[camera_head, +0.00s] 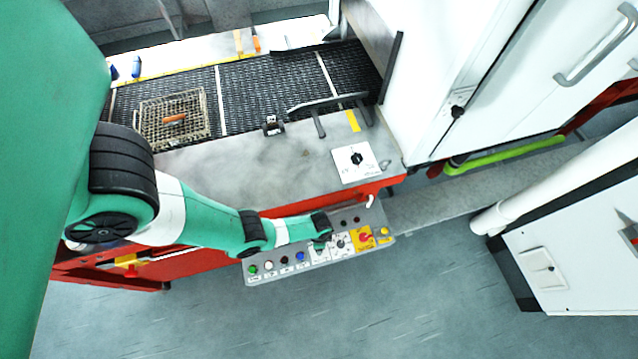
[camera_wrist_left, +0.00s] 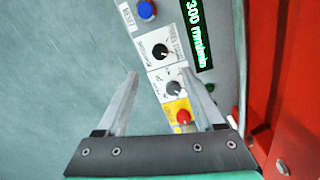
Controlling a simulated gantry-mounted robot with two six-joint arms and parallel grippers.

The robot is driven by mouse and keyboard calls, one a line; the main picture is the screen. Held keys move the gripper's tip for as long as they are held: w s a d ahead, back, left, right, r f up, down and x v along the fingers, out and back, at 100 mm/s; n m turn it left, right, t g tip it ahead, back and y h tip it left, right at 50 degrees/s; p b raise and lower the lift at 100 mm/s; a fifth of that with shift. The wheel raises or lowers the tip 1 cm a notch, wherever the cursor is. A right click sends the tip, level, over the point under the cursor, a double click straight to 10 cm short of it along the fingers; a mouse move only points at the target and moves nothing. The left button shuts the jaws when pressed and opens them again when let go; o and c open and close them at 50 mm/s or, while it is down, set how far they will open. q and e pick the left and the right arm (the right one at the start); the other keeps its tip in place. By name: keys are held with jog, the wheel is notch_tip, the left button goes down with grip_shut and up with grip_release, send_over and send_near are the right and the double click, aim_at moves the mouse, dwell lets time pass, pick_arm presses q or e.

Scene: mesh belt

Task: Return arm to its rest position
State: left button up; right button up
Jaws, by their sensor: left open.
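My left arm (camera_head: 195,215), green with dark joints, reaches in from the left in the head view. Its wrist is above the control panel (camera_head: 265,278) on the front of the red machine. In the left wrist view my left gripper (camera_wrist_left: 162,74) is open, with nothing between its fingers. The fingers are over or near the panel's two black rotary knobs (camera_wrist_left: 160,50) and red knob (camera_wrist_left: 183,116); I cannot tell whether they touch. In the head view the gripper's fingers are hidden behind the wrist. My right gripper is not in view.
The dark mesh belt (camera_head: 250,95) carries a wire basket (camera_head: 205,125) with an orange-brown piece (camera_head: 174,118) in it. White cabinets (camera_head: 540,70) stand at the right. The grey floor (camera_head: 400,315) in front of the panel is clear.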

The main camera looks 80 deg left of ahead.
pick_arm(q)
jog(key=shift+r, duration=0.4)
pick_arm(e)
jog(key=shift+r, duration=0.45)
